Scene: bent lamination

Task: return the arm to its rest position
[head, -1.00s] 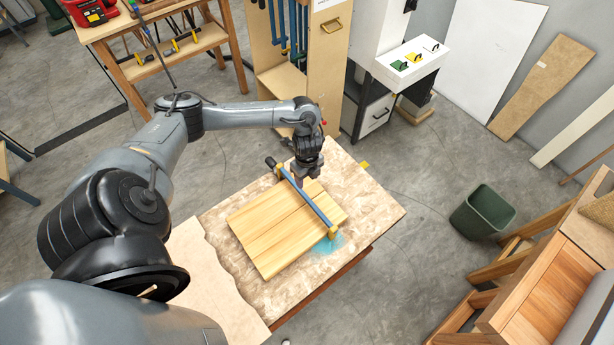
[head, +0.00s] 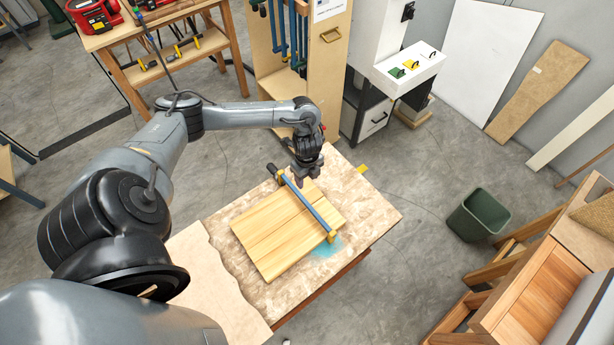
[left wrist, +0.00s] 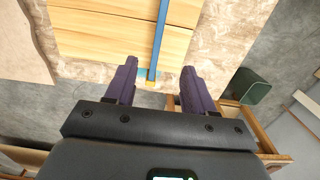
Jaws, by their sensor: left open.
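My left arm (head: 150,150) comes in from the left and reaches over the work table (head: 375,220). My left gripper (head: 303,178) is above the table, near the far end of a blue bar clamp (head: 308,204). In the left wrist view its two dark fingers (left wrist: 155,90) are apart with nothing held between them. The clamp lies across a panel of light wooden boards (head: 270,235), and it also shows in the left wrist view (left wrist: 158,45). My right gripper is not in view.
A green bin (head: 480,215) stands on the floor at the right, beside a wooden bench (head: 545,290). A tool cabinet (head: 330,50) with blue clamps stands behind the table. A white box with coloured handles (head: 410,65) is at the back. Another workbench (head: 180,45) is at the back left.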

